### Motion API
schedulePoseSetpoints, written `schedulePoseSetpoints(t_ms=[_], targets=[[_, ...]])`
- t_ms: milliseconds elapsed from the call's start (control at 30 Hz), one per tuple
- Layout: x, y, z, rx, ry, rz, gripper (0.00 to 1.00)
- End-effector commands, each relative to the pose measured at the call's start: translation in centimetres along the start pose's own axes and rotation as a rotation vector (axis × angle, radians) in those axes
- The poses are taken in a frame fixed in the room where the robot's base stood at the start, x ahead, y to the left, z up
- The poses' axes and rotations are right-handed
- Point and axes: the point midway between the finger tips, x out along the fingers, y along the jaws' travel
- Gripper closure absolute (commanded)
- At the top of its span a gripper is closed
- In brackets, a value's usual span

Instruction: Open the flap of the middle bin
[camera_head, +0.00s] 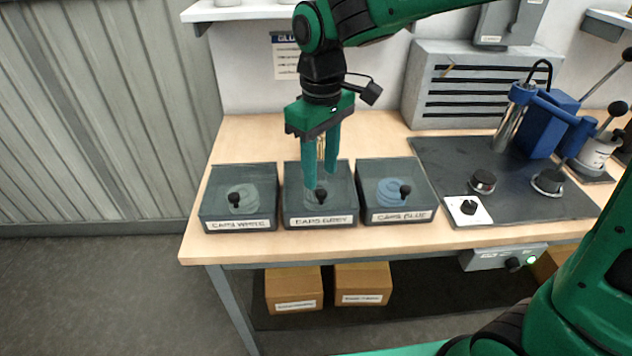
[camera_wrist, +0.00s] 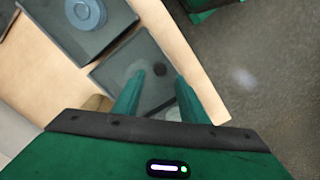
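The middle bin (camera_head: 345,207) is a dark box with a see-through flap, a black knob (camera_head: 321,196) and a label reading CAPS GREY. It stands on the bench between two similar bins. The flap looks closed. My gripper (camera_head: 320,177) points down over the bin with its fingers apart and nothing visible held between them. Its fingertips overlap the flap just behind the knob in the head view; whether they touch it I cannot tell. In the wrist view the bin (camera_wrist: 128,62) and its dark knob (camera_wrist: 160,69) lie just beyond the fingertips.
The white-caps bin (camera_head: 212,208) stands close on the left, the blue-caps bin (camera_head: 425,200) close on the right. A dark mat (camera_head: 455,160) with knobs and a blue press (camera_head: 545,125) is further right. A grey slotted box (camera_head: 425,90) stands behind.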

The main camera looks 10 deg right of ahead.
Motion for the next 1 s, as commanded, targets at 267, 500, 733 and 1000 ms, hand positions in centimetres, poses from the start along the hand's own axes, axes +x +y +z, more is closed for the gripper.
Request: schedulePoseSetpoints(t_ms=[267,500,733,1000], targets=[[3.8,0.2,0.1,0.004,-0.002,0.000,0.61],[4.7,0.2,0.2,0.005,0.000,0.001,0.61],[4.7,0.2,0.1,0.004,0.000,0.001,0.69],[4.7,-0.5,-0.5,0.000,0.000,0.000,1.00]])
